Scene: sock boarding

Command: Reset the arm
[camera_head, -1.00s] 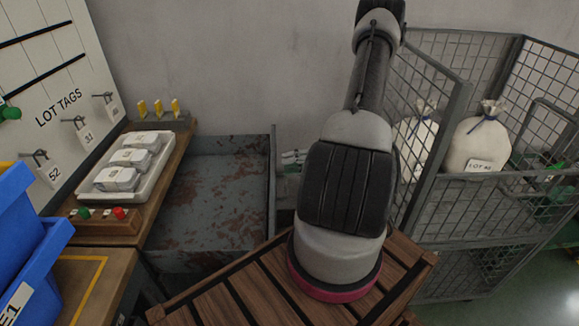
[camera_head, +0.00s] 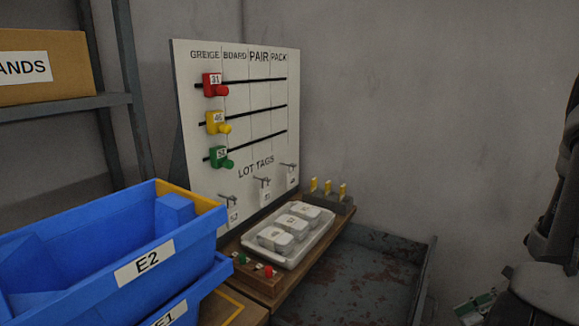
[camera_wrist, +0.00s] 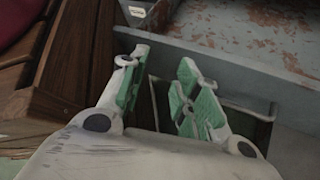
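My gripper (camera_wrist: 160,72) shows in the wrist view with its green-padded fingers apart and nothing between them. The fingers are over a dark gap beside a worn grey metal surface (camera_wrist: 235,40). In the head view my arm is cut off at the right edge. A small green and white part at the bottom right looks like my gripper (camera_head: 475,307), but it is mostly out of frame.
A board (camera_head: 262,150) with red, yellow and green markers stands behind a white tray (camera_head: 268,258) of packs. Blue bins (camera_head: 95,285) fill the lower left. A rusty grey trough (camera_head: 375,285) lies right of the tray. Slatted wood (camera_wrist: 75,60) is left of the fingers.

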